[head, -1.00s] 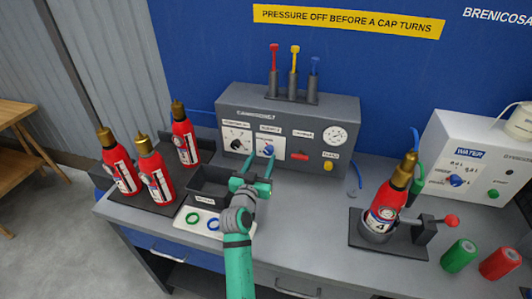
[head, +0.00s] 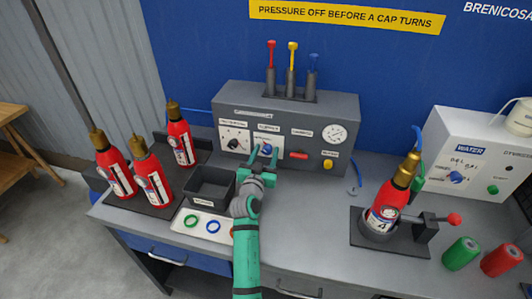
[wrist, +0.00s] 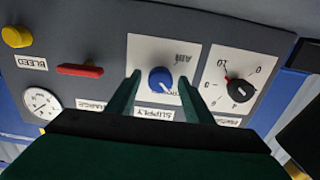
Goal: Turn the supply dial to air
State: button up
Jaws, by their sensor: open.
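The supply dial (head: 265,149) is a blue knob on a white plate on the grey panel box. In the wrist view, which shows the panel upside down, the supply dial (wrist: 160,78) has a white pointer mark towards the picture's lower right. The AIR label (wrist: 186,58) is on the opposite side of the knob, towards the picture's top. Lettering below the knob is partly hidden by a finger. My gripper (head: 264,157) is open in front of the dial. In the wrist view my gripper's fingers (wrist: 160,76) are on both sides of the knob, with gaps showing; contact is not visible.
A black-knobbed regulator dial (wrist: 240,91) is close beside the supply plate. A red switch (head: 299,156), a yellow button (head: 327,165) and a gauge (head: 334,133) share the panel. A dark bin (head: 209,184) and a ring tray (head: 202,223) are near my arm.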

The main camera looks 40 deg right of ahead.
jog(key=c, duration=1)
jog(key=shift+c, duration=0.2)
jog(key=shift+n, duration=0.4)
jog(key=n, duration=0.3)
jog(key=shift+n, duration=0.3)
jog(key=n, duration=0.4)
jog(key=shift+w+n, duration=0.1)
jog(key=shift+n, duration=0.2)
jog(key=n, duration=0.4)
jog(key=shift+a+f+n, duration=0.1)
jog(key=shift+n, duration=0.2)
jog(key=shift+f+n, duration=0.1)
jog(key=shift+n, duration=2.1)
jog(key=shift+a, duration=0.1)
